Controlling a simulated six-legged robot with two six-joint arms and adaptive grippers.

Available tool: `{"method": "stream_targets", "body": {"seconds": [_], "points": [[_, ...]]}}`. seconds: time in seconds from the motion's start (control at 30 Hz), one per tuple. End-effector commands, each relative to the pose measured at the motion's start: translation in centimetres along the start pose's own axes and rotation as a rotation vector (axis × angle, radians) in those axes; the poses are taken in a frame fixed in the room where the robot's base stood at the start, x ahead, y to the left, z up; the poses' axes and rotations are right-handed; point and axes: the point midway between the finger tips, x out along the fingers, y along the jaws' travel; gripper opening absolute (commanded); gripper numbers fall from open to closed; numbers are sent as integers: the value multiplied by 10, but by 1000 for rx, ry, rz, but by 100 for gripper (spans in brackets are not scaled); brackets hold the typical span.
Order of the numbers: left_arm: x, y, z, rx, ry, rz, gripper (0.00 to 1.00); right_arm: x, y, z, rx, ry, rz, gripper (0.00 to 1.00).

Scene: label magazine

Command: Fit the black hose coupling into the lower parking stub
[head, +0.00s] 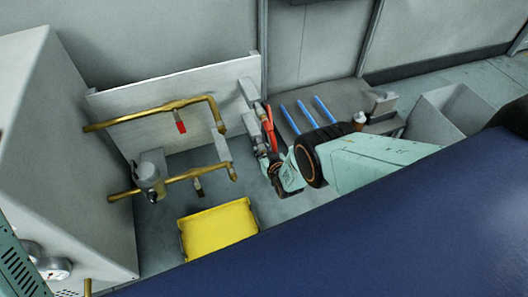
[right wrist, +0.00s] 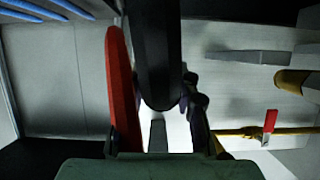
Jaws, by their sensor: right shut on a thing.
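My right gripper (head: 264,148) is shut on the black hose coupling (right wrist: 160,55), beside the right end of the pale board. In the right wrist view the coupling is a thick dark cylinder between the fingers; in the head view the gripper mostly hides it. A red long piece (right wrist: 122,85) lies just left of it and also shows in the head view (head: 269,122). Grey blocks stand out from the board's right end, an upper one (head: 248,92) and one below it (head: 249,121). I cannot tell which is the lower parking stub. My left gripper is out of view.
Brass pipes (head: 175,105) with a red-handled valve (head: 181,127) run left of the gripper. A yellow bin (head: 218,230) stands on the floor below. Several blue rods (head: 305,113) lie to the right. A grey box (head: 450,115) stands farther right.

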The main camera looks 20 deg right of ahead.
Motion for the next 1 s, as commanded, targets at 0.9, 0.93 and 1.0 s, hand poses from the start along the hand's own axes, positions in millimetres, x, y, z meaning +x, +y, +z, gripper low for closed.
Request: {"method": "stream_targets", "body": {"seconds": [0.9,0.93,1.0], "points": [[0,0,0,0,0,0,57,3,0,-2,0,-1,0,57],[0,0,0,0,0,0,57,3,0,-2,0,-1,0,57],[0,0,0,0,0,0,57,1,0,-2,0,-1,0,57]]}}
